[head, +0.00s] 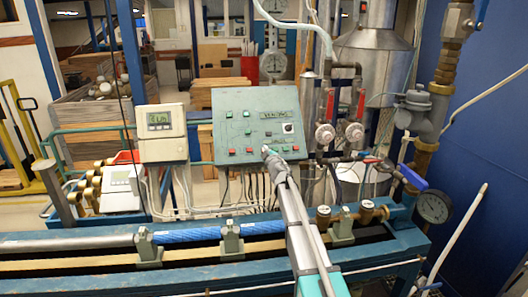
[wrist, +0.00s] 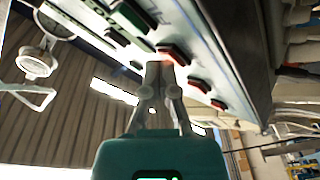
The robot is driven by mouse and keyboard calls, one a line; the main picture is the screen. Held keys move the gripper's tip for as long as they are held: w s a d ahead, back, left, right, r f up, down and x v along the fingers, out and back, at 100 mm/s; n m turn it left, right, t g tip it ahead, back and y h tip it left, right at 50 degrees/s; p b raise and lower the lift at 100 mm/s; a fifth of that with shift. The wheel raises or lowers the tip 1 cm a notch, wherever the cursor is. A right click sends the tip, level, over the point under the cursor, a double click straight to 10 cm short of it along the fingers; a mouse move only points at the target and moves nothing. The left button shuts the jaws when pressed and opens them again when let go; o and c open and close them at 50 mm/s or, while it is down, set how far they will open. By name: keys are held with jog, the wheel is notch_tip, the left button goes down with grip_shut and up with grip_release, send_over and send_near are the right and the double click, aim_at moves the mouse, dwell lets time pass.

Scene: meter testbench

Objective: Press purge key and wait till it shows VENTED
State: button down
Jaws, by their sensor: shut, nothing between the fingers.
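Key labels are not legible, so I cannot tell which is purge. My gripper (head: 267,151) is shut and empty, its tip at the lower key row. In the wrist view the fingertips (wrist: 158,70) are close beside a red key (wrist: 174,53); contact cannot be told.
A white meter box (head: 162,133) with a lit display stands left of the panel. Two regulators with red parts (head: 325,134) and pipes stand to its right. A blue pipe (head: 188,235) runs along the bench below. Cables hang under the panel.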

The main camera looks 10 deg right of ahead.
jog(key=shift+s+r, duration=0.15)
jog(key=shift+s+r+p, duration=0.4)
jog(key=shift+s+p, duration=0.05)
jog(key=shift+p, duration=0.1)
dwell(0.4)
jog(key=shift+s+r+p, duration=1.65)
jog(key=shift+s, duration=0.2)
jog(key=shift+s+r+p, duration=0.8)
jog(key=shift+s, duration=0.1)
